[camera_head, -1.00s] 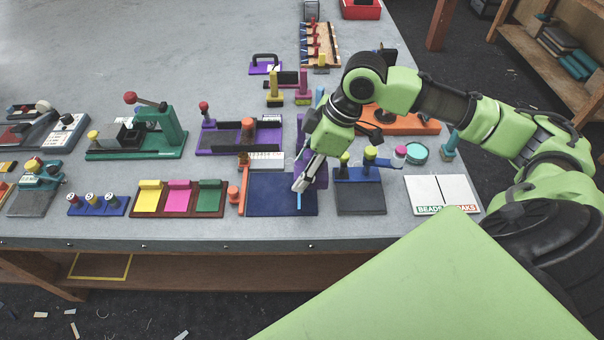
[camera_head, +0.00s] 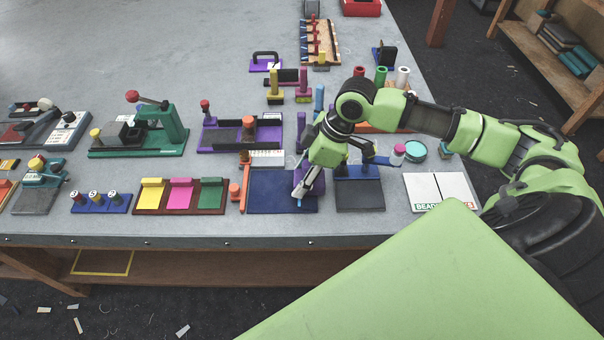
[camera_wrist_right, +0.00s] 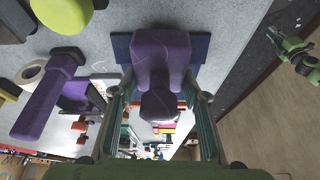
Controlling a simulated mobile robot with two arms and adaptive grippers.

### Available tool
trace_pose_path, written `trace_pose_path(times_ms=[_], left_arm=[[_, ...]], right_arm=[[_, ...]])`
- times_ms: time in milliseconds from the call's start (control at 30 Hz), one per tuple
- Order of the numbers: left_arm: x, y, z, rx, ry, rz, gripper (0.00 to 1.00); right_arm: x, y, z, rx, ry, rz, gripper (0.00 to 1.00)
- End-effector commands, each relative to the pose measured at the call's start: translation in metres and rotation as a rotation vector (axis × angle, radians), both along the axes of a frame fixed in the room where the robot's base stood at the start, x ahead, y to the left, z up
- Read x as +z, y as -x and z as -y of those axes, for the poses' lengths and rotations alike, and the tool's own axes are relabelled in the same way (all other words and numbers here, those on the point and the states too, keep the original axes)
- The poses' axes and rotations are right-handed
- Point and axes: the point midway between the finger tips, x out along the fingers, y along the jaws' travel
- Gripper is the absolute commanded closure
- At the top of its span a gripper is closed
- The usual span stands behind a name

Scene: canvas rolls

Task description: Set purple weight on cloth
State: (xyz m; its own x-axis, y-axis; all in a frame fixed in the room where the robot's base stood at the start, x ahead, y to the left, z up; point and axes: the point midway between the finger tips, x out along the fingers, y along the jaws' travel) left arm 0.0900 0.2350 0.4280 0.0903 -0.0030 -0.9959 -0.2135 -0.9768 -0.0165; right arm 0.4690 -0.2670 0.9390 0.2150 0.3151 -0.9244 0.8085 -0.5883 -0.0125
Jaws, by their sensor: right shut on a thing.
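The purple weight (camera_wrist_right: 158,65) shows large in the right wrist view, with its upper part between my fingers. My right gripper (camera_wrist_right: 160,108) is shut on it. In the head view, my right gripper (camera_head: 302,192) is over the right part of the dark blue cloth (camera_head: 268,190), and only a strip of the purple weight (camera_head: 297,174) shows beside the fingers. Blue cloth (camera_wrist_right: 201,48) shows on both sides of the weight in the wrist view. I cannot tell whether the weight's base touches it. My left gripper is out of view.
A dark pad (camera_head: 360,196) with a blue holder lies just right of the cloth. An orange piece (camera_head: 243,187) stands at its left edge. A tray with yellow, pink and green blocks (camera_head: 180,196) is further left. The table's front edge (camera_head: 200,238) is close.

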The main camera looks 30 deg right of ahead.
Motion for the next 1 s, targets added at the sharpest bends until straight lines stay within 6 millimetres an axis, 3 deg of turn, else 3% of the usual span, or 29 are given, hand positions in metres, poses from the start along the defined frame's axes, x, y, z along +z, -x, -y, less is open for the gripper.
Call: trace_pose_path(times_ms=[33, 67, 100, 567, 1000], left_arm=[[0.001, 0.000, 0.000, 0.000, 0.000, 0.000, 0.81], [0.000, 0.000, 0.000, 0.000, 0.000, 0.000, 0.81], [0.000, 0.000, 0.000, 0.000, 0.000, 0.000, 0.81], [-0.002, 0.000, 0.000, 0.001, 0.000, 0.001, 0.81], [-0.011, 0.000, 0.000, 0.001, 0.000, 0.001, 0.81]], right_arm=[[0.000, -0.001, 0.000, 0.000, -0.001, 0.002, 0.83], [-0.001, 0.000, 0.000, 0.000, 0.000, 0.000, 0.50], [-0.001, 0.000, 0.000, 0.000, 0.000, 0.000, 0.41], [0.008, -0.001, 0.001, -0.001, 0.003, 0.003, 0.41], [0.089, 0.019, 0.030, -0.003, 0.004, 0.002, 0.41]])
